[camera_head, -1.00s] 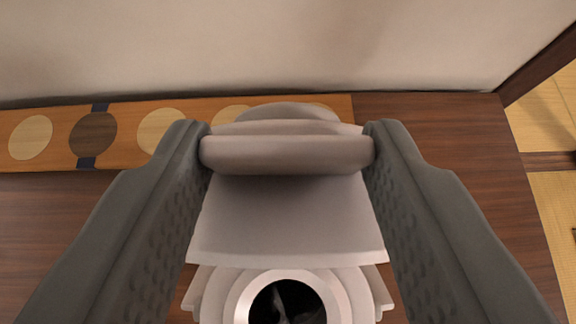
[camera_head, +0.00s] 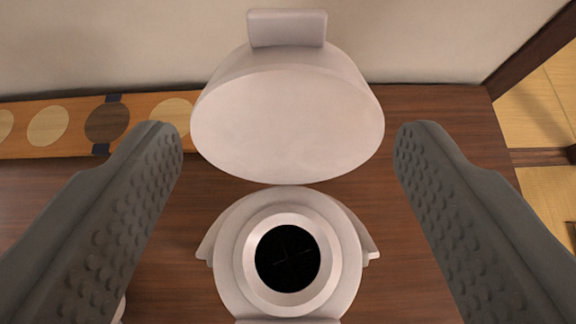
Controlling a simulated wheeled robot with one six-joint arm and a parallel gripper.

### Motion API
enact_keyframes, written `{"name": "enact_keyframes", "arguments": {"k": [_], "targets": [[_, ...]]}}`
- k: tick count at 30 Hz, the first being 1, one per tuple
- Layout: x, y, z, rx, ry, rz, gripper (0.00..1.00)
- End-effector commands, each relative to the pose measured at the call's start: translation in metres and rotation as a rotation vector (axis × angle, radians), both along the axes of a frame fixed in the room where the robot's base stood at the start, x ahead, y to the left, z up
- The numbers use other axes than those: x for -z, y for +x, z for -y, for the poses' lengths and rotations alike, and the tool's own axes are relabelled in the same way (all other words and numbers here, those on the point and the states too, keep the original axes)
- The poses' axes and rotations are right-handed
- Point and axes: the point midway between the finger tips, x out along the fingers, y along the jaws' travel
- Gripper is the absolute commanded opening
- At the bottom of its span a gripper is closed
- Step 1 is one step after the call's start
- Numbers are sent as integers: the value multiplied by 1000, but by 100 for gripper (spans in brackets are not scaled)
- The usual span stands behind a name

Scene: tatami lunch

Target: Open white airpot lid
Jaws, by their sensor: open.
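The white airpot (camera_head: 232,267) stands below the camera with its round dark mouth showing. Its white lid (camera_head: 287,125) is swung up and back at the far side, its pale round underside facing me. A small tab (camera_head: 287,28) sticks up at the lid's top edge. My gripper (camera_head: 287,150) is wide open, with one dark, bumpy finger on each side of the lid. Both fingers are clear of the lid and the airpot in the picture, and nothing is between them in grip.
The airpot stands on a dark wooden surface (camera_head: 440,130). An orange runner with pale and dark discs (camera_head: 75,145) lies behind it at left. A plain pale wall (camera_head: 130,45) is at the back. Yellow tatami (camera_head: 550,200) shows at far right.

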Motion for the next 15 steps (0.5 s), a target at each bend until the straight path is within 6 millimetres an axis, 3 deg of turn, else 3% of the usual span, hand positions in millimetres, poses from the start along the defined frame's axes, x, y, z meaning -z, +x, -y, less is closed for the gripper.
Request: {"name": "enact_keyframes", "arguments": {"k": [15], "targets": [[-52,-85,0,0,-1,1,67]]}}
